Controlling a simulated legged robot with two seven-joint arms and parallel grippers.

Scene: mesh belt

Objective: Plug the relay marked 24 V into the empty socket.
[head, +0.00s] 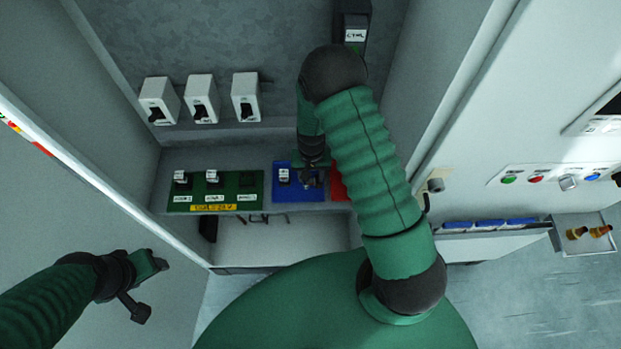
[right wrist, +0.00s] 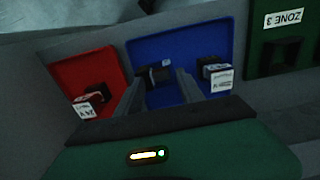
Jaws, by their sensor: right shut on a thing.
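A green socket board (head: 216,207) at the left of the shelf carries two relays (head: 181,177) (head: 212,176). Its third socket (head: 247,181), at the board's right end, is dark and empty. My right gripper (head: 312,181) is over the blue tray (head: 300,195), shut on a dark relay (right wrist: 153,77) whose marking I cannot read. Another relay (right wrist: 221,80) is in the blue tray, its label unclear. A relay whose label appears to read 24 V (right wrist: 83,108) is in the red tray (right wrist: 80,62). My left gripper (head: 160,264) is low at left; its fingers are unclear.
Several white units (head: 200,98) hang on the wall above the board. A dark device (head: 354,32) is mounted higher up. Cabinet side walls bound the shelf. A control panel (head: 555,178) and a small tray (head: 585,238) are at the right. The ZONE 3 label (right wrist: 284,18) shows in the wrist view.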

